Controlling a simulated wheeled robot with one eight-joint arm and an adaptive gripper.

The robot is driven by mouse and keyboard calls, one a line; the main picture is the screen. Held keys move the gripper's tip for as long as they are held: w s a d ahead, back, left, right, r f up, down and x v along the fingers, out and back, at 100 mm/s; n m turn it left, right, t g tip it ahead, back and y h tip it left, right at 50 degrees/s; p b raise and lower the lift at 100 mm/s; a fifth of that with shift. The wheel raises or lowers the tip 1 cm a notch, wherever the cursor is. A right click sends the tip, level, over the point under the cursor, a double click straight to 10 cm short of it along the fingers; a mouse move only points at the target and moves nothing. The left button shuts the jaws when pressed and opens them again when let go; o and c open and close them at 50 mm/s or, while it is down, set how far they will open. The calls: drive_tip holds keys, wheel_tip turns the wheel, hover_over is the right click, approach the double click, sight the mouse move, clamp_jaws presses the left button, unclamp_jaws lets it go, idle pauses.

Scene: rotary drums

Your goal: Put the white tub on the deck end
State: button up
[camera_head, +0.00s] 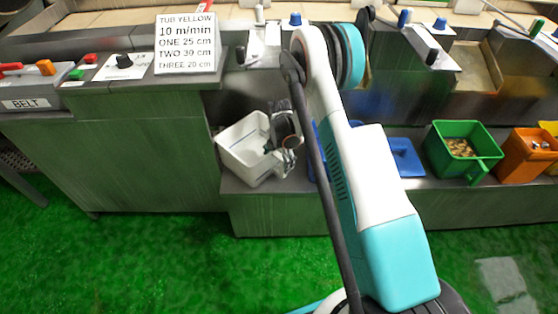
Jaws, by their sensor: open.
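The white tub (240,152) stands on a low grey metal ledge, left of the middle, and looks tilted or turned in this view. My gripper (284,145), dark and silver, is open at the tub's right side, over or against its rim. Whether the fingers touch the tub or straddle its wall cannot be told. My white and teal arm stands in front of the ledge to the right of the tub. Which part of the ledge or counter is the deck end cannot be told.
Right of my arm on the ledge are a blue tub (405,158), partly hidden, a green tub (461,150) with small brown pieces inside and an orange tub (526,154). A control counter with a sign (184,43) stands at the back left.

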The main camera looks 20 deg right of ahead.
wheel_tip(320, 180, up, 8)
drive_tip(key=p, duration=0.3)
drive_tip(key=shift+f, duration=0.25)
